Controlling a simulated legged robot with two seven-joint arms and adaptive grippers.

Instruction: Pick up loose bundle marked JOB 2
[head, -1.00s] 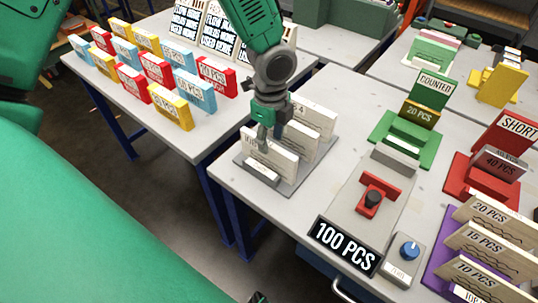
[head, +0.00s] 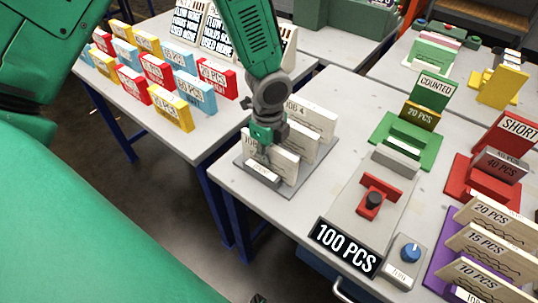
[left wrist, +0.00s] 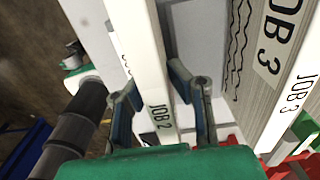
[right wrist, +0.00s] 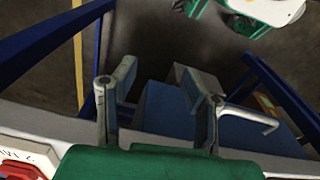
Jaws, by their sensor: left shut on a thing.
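The loose bundle marked JOB 2 (head: 284,165) is a pale upright slab at the front of a grey rack (head: 292,190). Its edge with the JOB 2 label shows in the left wrist view (left wrist: 146,60). My left gripper (head: 258,155) is shut on it, with one finger on each side (left wrist: 163,95). The bundle stands in its place in the rack. The gripper hides part of its face. My right gripper (right wrist: 158,95) is open and empty, low by a table edge.
Bundles marked JOB 3 (left wrist: 275,50) and JOB 4 (head: 312,115) stand close behind. A red fixture (head: 378,192) and a 100 PCS sign (head: 345,247) are to the right. Coloured blocks (head: 165,75) fill the left table.

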